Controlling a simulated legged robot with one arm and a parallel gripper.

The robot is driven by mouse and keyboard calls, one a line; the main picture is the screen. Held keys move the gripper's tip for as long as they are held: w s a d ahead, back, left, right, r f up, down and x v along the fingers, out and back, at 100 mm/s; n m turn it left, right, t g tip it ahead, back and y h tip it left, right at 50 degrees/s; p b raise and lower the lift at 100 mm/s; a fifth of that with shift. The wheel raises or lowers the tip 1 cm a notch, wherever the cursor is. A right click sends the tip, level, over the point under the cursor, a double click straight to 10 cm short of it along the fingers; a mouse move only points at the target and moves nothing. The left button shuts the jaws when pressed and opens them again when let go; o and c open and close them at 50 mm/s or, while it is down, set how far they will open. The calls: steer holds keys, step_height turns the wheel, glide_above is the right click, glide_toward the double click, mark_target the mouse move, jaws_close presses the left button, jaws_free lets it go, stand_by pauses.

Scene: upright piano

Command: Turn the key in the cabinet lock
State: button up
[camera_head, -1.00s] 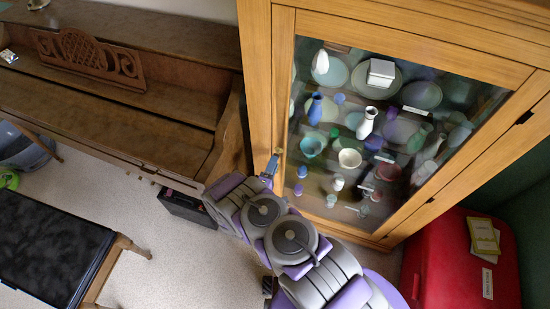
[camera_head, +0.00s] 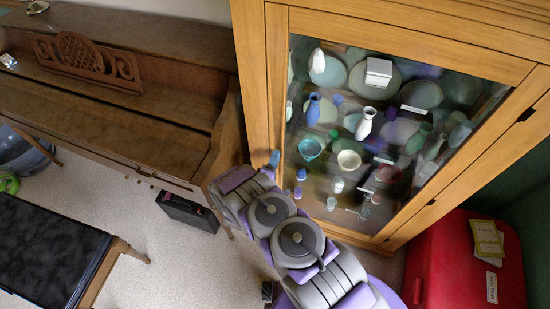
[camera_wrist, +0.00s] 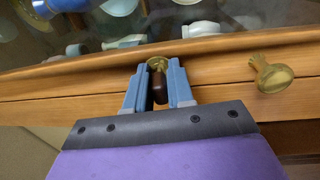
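The wooden cabinet (camera_head: 279,70) has a glass door. In the wrist view, a round brass lock (camera_wrist: 157,63) sits on the door's wooden frame, with a dark brown key handle (camera_wrist: 159,88) sticking out of it. My gripper (camera_wrist: 158,72) has its two blue-grey fingers on either side of the key handle. The fingers stand apart, with a narrow gap showing on the left; contact on the right is unclear. In the head view my gripper (camera_head: 274,159) is at the door's left frame, and the lock and key are too hidden to make out.
A brass knob (camera_wrist: 270,73) is on the frame right of the lock. Vases and dishes stand behind the glass. A piano (camera_head: 150,110) is at left, a dark case (camera_head: 188,211) below it, a black bench (camera_head: 45,245) lower left, and a red suitcase (camera_head: 450,265) right.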

steer(key=shift+a, duration=0.45)
jaws_close()
steer(key=shift+d+f+n+b, duration=0.1)
steer(key=shift+n+b, duration=0.4)
steer(key=shift+n, duration=0.1)
steer(key=n, duration=0.2)
steer(key=shift+n, duration=0.8)
steer(key=n, duration=0.2)
steer(key=shift+n+g, duration=0.3)
steer(key=shift+n, duration=1)
